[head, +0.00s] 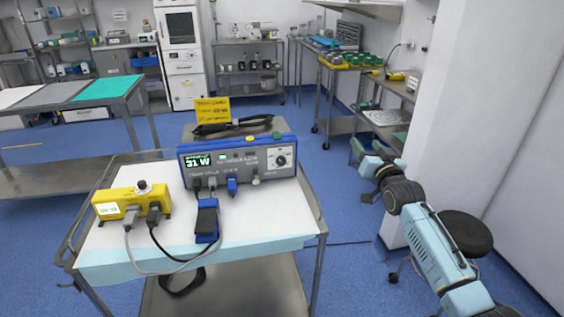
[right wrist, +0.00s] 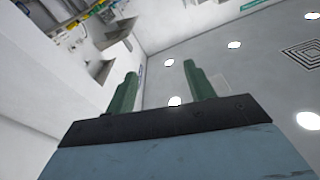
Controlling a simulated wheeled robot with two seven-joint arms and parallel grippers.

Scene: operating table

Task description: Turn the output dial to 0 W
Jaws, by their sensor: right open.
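The blue and grey generator unit (head: 238,162) stands on a cart with a white top. Its display (head: 198,160) reads 31 W. The round output dial (head: 281,160) sits on the right of its front panel; its pointer is too small to read. My right gripper (head: 366,182) is to the right of the cart, well apart from the dial. In the right wrist view its two green fingers (right wrist: 158,88) are spread with nothing between them, and that view shows the wall and ceiling. My left gripper is not in view.
A yellow box (head: 130,203) with cables and a blue pedal (head: 207,220) lie on the cart top (head: 262,225). A yellow card (head: 212,110) stands behind the unit. A white wall corner (head: 445,120) is close to my right arm. Clear floor lies between cart and arm.

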